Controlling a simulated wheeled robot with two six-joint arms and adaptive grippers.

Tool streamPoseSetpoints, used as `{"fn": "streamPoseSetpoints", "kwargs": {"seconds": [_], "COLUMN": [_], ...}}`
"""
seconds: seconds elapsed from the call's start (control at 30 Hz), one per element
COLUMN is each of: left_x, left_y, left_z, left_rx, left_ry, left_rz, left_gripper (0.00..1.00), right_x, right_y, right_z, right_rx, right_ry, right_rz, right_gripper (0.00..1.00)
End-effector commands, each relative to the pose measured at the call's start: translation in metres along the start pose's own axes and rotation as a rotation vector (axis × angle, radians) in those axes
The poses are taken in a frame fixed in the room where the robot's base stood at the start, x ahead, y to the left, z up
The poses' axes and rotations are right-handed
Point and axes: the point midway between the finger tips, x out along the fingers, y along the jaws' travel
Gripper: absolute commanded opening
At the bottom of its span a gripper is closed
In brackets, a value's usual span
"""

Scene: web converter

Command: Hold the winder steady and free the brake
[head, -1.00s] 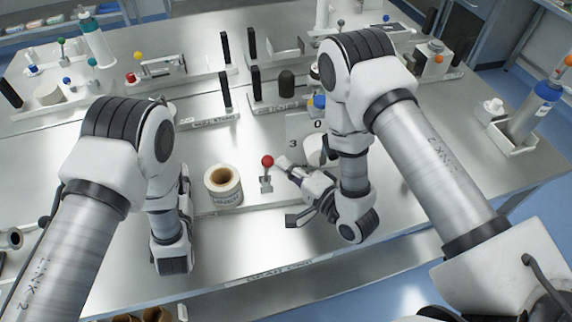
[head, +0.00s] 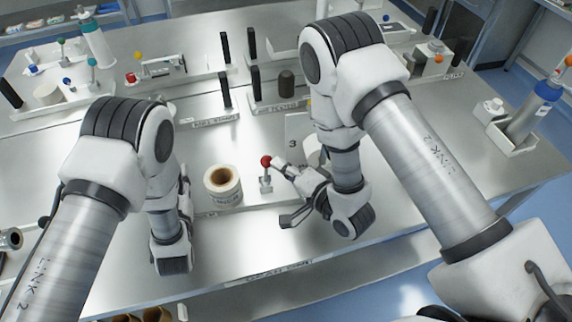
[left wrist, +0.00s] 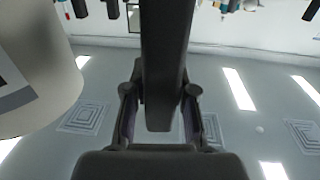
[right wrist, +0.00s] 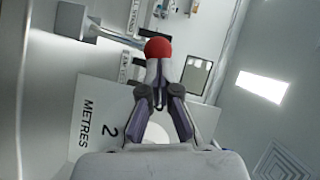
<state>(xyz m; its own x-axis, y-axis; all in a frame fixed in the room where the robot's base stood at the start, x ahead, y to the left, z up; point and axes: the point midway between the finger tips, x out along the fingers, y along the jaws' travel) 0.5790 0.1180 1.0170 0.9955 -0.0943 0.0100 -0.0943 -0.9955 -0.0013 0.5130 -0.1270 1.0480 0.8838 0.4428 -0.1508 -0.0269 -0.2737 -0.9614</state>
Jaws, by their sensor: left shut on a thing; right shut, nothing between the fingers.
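A lever with a red ball knob (head: 266,161) stands on a small metal mount beside a brown-cored white roll (head: 222,184). My right gripper (head: 280,165) is shut and empty, with its tips at the right side of the knob. In the right wrist view the red knob (right wrist: 158,48) shows just beyond the closed fingertips (right wrist: 160,75); I cannot tell whether they touch. My left gripper (left wrist: 160,110) is shut on a dark upright bar (left wrist: 165,60). In the head view my left arm mostly hides that gripper. Which part is the winder is unclear.
A large pale cylinder (left wrist: 35,60) is close at the left of the left wrist view. Black posts (head: 254,82) stand farther back. The bench front (head: 235,255) is clear.

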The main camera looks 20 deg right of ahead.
Motion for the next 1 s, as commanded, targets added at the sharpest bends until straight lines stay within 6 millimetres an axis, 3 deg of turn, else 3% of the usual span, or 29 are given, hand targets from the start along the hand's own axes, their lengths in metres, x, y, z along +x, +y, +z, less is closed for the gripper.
{"fn": "streamPoseSetpoints", "kwargs": {"seconds": [0.03, 1.0], "left_x": [-0.003, -0.003], "left_y": [0.001, 0.002], "left_z": [0.007, 0.007], "left_rx": [0.000, 0.000], "left_ry": [-0.019, -0.020], "left_rz": [0.003, 0.005], "left_gripper": [0.00, 0.00], "right_x": [0.001, 0.022], "right_y": [0.000, -0.019], "right_z": [0.001, 0.031], "right_rx": [-0.011, -0.055], "right_ry": [-0.002, 0.000], "right_rz": [0.003, 0.028], "right_gripper": [0.00, 0.00]}}
